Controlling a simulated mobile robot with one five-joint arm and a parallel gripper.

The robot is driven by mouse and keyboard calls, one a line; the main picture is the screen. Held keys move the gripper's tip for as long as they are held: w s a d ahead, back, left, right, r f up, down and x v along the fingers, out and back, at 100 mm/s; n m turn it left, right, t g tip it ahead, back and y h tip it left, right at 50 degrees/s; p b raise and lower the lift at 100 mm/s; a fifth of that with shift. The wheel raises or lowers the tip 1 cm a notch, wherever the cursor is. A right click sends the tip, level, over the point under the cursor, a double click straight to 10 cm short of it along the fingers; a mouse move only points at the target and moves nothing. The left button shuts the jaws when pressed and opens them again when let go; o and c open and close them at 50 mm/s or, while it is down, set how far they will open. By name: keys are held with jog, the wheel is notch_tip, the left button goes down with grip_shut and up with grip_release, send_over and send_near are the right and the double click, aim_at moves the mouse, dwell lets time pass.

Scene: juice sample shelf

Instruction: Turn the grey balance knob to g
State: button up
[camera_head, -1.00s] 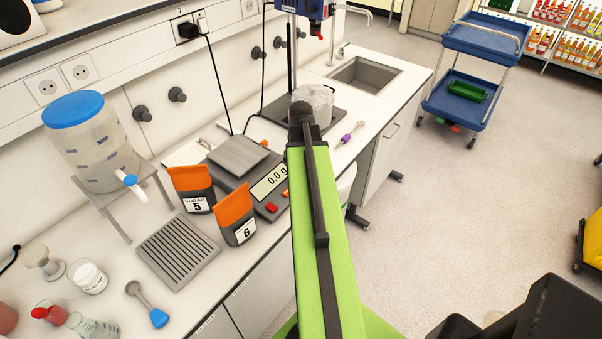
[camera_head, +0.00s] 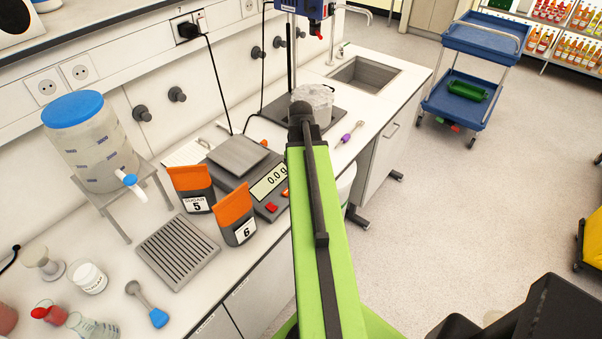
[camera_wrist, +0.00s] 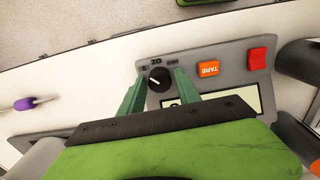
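The balance (camera_head: 238,158) stands on the bench and its display reads 0.0 g in the head view. In the wrist view its knob (camera_wrist: 159,79) is a dark round dial with a pale pointer mark. An upside-down label that looks like "oz" sits just beyond it, with smaller marks either side too small to read. My gripper (camera_wrist: 159,84) has its two green fingers apart, one on each side of the knob. I cannot tell whether they touch it. In the head view my green arm hides the knob and the gripper.
On the balance panel are an orange TARE button (camera_wrist: 208,69) and a red button (camera_wrist: 257,59). Two sugar pouches, 5 (camera_head: 193,188) and 6 (camera_head: 236,217), stand close to the balance. A purple-marked tool (camera_head: 348,137) lies on the bench near a clear beaker (camera_head: 318,97).

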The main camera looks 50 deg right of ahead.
jog(key=shift+r, duration=0.15)
notch_tip(320, 180, up, 17)
jog(key=p, duration=1.7)
jog(key=shift+s, duration=0.1)
